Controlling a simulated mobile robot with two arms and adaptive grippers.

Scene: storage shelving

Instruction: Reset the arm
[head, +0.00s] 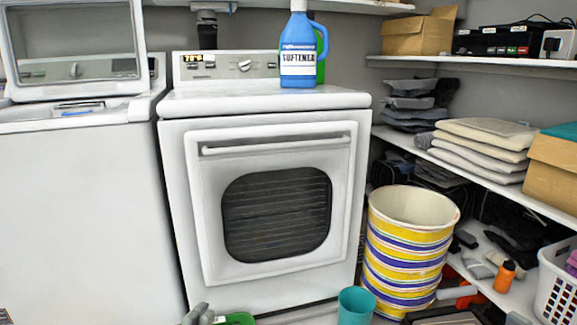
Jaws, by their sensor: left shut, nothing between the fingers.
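The tip of my left gripper (200,314) shows at the bottom edge of the head view, left of the middle. It is shut and holds nothing. It is low in front of the white dryer (180,215), and most of the arm is out of frame. My right gripper is not in view.
A green item (236,319) and a teal cup (356,306) are near the gripper. A striped bin (408,250) stands right of the dryer, before loaded shelves (500,183). A washer (85,210) with raised lid is left. A blue softener bottle (299,50) tops the dryer.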

